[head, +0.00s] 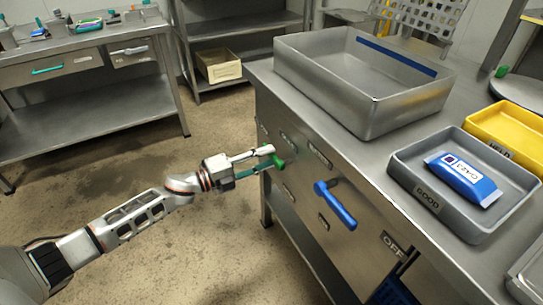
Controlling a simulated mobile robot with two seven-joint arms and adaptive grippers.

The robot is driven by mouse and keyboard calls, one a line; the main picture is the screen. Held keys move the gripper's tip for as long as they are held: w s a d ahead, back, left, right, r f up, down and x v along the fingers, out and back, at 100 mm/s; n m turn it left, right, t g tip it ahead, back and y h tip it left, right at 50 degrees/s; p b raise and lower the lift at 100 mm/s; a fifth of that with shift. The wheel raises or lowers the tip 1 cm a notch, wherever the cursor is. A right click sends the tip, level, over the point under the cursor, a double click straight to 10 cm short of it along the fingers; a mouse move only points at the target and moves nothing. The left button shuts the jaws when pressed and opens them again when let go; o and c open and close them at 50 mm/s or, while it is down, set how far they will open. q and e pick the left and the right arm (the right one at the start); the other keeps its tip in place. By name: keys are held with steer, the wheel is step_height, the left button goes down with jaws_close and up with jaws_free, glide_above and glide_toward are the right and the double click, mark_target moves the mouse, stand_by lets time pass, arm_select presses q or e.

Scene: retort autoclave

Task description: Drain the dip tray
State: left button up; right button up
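The dip tray (375,125) appears to be the large, deep grey metal tray on the steel counter, with a blue strip inside its far wall. No liquid is discernible in it. On the cabinet front below are a green handle (278,161) and a blue lever (335,203), which slants down to the right. My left gripper (266,161) is at the green handle, its two fingers apart with the handle at their tips. I cannot tell whether they touch it. My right gripper is not in view.
A grey tray marked GOOD (427,196) holds a blue-and-white pouch (463,180). A yellow HELD tray (512,130) is beside it. A side bench (85,110) and a shelf with a cardboard box (218,65) stand behind. Open floor lies around my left arm.

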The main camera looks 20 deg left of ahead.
arm_select(q)
steer(key=v, duration=0.9)
steer(key=shift+s+a, duration=0.15)
